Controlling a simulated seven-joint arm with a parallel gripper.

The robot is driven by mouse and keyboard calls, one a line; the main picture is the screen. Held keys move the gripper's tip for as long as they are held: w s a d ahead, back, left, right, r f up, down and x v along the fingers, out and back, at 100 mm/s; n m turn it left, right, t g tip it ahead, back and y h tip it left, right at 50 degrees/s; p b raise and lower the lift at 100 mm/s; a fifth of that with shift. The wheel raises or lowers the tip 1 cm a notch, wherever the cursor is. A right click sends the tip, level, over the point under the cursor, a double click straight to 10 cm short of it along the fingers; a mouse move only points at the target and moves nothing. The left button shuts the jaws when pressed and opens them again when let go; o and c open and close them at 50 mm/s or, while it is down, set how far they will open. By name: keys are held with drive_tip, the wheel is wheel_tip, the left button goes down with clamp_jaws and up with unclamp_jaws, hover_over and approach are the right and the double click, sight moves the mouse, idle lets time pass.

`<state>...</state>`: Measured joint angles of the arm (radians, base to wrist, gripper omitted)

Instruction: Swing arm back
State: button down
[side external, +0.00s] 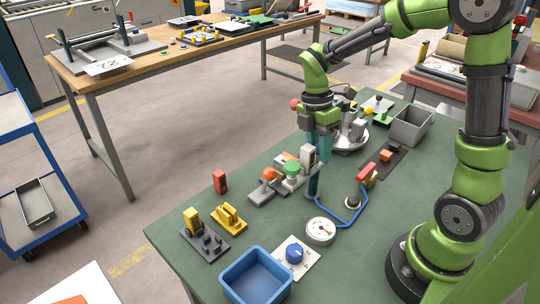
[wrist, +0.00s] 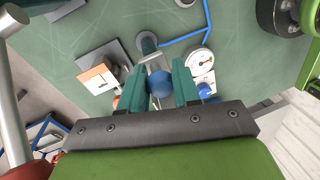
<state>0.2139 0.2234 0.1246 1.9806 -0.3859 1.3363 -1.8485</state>
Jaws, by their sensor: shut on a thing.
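My gripper (side external: 324,148) points down over the green table, with its teal fingers near the top of a dark post (side external: 313,184). In the wrist view, a blue ball knob (wrist: 160,84) sits between the two teal fingers, and the gripper is shut on it. A grey cylinder (wrist: 148,43) shows just beyond the knob. In the side view the fingers and my arm hide the knob. I cannot tell how the swing arm is joined to the post.
A grey block with an orange part (wrist: 104,74) is left of the fingers in the wrist view. A blue bin (side external: 254,278) stands at the front edge.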

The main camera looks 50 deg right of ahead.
drive_tip(key=shift+w+r, duration=0.1)
drive_tip(key=c, duration=0.8)
unclamp_jaws()
drive_tip(key=w+r, duration=0.1)
drive_tip(key=r, duration=0.4)
drive_tip(key=w+r, duration=0.1)
drive_tip(key=r, duration=0.5)
drive_tip(key=w+r, duration=0.1)
drive_tip(key=r, duration=0.4)
drive_tip(key=shift+d+r, duration=0.25)
drive_tip(key=shift+d, duration=0.05)
